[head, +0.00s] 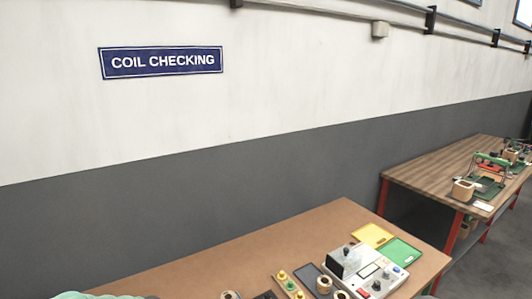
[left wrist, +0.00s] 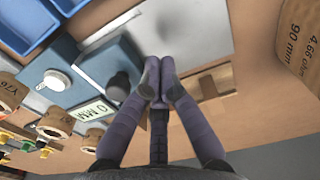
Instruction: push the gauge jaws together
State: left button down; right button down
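In the left wrist view, the gauge appears to be the blue blocks on a pale grey plate (left wrist: 190,25). One blue block (left wrist: 108,62) has a dark round knob beside it, and another blue block (left wrist: 45,68) carries a white knob. A small white readout (left wrist: 90,112) marked with MM sits by them. My left gripper (left wrist: 159,82) has its fingertips together, with nothing visible between them, just right of the nearer blue block. Whether it touches the block I cannot tell. The gauge is not clear in the head view. My right gripper is not in view.
A wooden coil (left wrist: 300,45) marked 90 mm stands at the right of the wrist view. Smaller coils (left wrist: 55,123) and blue trays (left wrist: 22,22) lie left.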

pick_arm(q)
jog(key=shift+w+d, duration=0.1)
jog(key=shift+d, duration=0.1)
dwell(0.4)
jog(key=shift+w+d, duration=0.65)
jog(key=shift+d, duration=0.35)
jog(key=shift+s+a, duration=0.1)
jog(key=shift+a, duration=0.05)
jog(key=shift+s+a, duration=0.2)
jog(key=shift+a, duration=0.15)
notch_tip(320, 180, up, 7)
jog(key=p, duration=0.4)
dwell(0.6)
